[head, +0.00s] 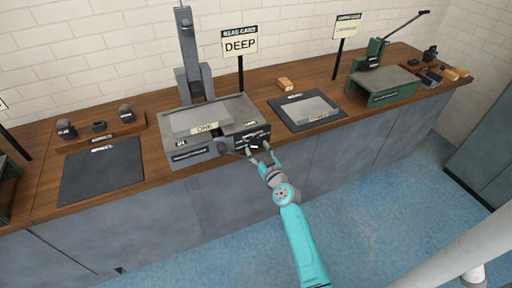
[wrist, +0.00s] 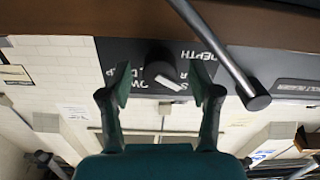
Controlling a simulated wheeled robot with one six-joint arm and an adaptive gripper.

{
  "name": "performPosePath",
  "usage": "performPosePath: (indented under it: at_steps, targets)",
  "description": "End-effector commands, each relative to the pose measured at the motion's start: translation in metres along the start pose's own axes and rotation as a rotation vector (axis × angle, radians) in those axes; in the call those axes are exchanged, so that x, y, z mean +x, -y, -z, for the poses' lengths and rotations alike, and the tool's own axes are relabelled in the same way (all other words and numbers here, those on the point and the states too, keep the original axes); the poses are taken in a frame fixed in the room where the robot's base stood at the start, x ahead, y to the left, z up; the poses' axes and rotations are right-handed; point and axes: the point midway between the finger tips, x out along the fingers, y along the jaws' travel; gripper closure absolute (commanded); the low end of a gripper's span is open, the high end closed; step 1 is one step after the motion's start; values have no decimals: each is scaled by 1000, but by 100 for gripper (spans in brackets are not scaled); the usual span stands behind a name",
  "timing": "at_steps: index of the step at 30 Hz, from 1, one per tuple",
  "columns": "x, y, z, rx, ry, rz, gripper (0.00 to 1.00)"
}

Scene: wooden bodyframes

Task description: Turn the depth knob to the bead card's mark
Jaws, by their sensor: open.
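The bead card (head: 240,45) on a post behind the machine reads "DEEP". The grey bead machine (head: 190,152) stands on the wooden counter, with a black dial plate (head: 250,139) at its front right. In the wrist view, which is upside down, the dark round depth knob (wrist: 158,66) sits on the black plate (wrist: 118,52) with a white pointer mark and "DEPTH" lettering. Part of the other lettering is hidden. My gripper (head: 263,155) is open before the plate. In the wrist view, my gripper (wrist: 161,88) has one finger on each side of the knob, with gaps visible.
A grey lever rod (wrist: 225,55) passes close to the right finger in the wrist view. A black mat with a grey sheet (head: 308,108) lies right of the machine, and a green machine (head: 385,85) stands farther right. An empty dark mat (head: 100,172) lies left.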

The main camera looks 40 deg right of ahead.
Motion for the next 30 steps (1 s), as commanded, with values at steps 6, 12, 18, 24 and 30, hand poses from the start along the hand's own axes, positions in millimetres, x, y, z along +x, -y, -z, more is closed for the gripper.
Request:
performPosePath:
  at_steps: [6,12,18,24,30]
  targets:
    - [16,0,0,0,0,0,37]
    - [18,0,0,0,0,0,37]
    - [18,0,0,0,0,0,57]
    - [18,0,0,0,0,0,97]
    - [18,0,0,45,0,0,97]
